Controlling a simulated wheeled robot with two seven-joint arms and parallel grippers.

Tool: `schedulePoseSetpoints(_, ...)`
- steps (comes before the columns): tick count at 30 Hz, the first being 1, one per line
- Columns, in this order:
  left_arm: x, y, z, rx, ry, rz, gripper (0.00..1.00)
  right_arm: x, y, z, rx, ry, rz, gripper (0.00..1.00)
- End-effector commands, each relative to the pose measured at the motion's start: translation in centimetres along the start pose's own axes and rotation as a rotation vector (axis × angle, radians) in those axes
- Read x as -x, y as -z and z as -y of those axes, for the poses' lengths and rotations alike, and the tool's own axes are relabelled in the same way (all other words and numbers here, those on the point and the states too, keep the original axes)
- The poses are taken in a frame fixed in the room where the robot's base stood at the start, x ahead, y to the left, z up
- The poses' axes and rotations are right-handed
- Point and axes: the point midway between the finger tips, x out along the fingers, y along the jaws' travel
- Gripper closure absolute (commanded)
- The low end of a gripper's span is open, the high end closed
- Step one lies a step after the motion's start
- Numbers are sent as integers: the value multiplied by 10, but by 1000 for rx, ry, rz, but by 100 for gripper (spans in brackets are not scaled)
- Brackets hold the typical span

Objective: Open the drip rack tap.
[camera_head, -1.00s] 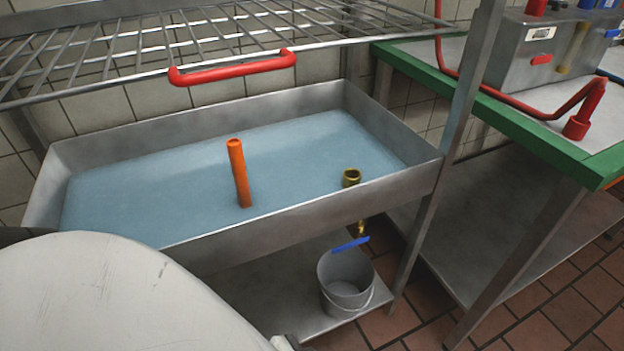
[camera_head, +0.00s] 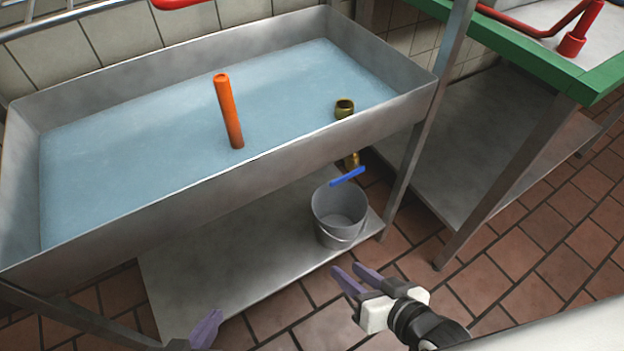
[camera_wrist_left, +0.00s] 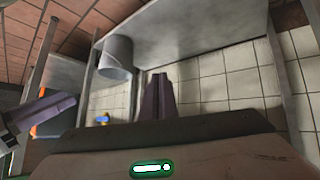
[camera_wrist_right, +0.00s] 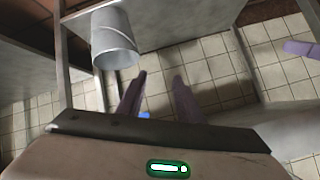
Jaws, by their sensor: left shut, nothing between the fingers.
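The drip rack tap is a small brass valve (camera_head: 352,159) under the front right of the steel basin, with a blue lever handle (camera_head: 347,177). The lever lies slanted across just below the brass body, above the grey bucket (camera_head: 339,212). In the right wrist view a bit of blue (camera_wrist_right: 145,115) shows by the fingers, partly hidden. My right gripper (camera_head: 352,277) is open and empty, in front of and below the bucket in the picture. My left gripper (camera_head: 214,318) is shut and empty at the bottom edge, left of the bucket; its closed fingers show in the left wrist view (camera_wrist_left: 158,92).
The steel basin (camera_head: 200,190) holds pale blue liquid, an orange upright pipe (camera_head: 229,112) and a brass fitting (camera_head: 344,108). A lower shelf (camera_head: 225,245) carries the bucket. A rack leg (camera_head: 403,180) stands right of the tap. A green-edged table (camera_head: 540,70) is further right.

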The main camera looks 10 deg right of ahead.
Motion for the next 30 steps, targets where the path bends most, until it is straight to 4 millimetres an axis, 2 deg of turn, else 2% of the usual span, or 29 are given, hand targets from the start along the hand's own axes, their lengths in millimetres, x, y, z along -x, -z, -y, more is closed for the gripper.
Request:
schedulePoseSetpoints(3, -2, 2, 0, 4, -2, -12, 100, -27, 20, 2, -262, 115, -119, 67)
schedulePoseSetpoints(6, -4, 3, -1, 8, -4, -20, 100, -42, 43, -6, -518, 228, -208, 67)
schedulePoseSetpoints(9, -4, 4, -1, 11, -5, -27, 100, -51, 68, -20, -753, 342, -282, 67)
schedulePoseSetpoints(13, -4, 8, -2, 15, -7, -37, 100, -52, 95, -42, -973, 459, -346, 67)
schedulePoseSetpoints(16, -3, 7, -2, 17, -8, -38, 100, -52, 107, -52, -1062, 512, -371, 67)
schedulePoseSetpoints(20, -4, 2, -2, 20, -9, -32, 100, -58, 117, -54, -1102, 537, -382, 67)
schedulePoseSetpoints(30, -8, -11, -4, 34, -14, -21, 100, -107, 148, -40, -1100, 537, -383, 67)
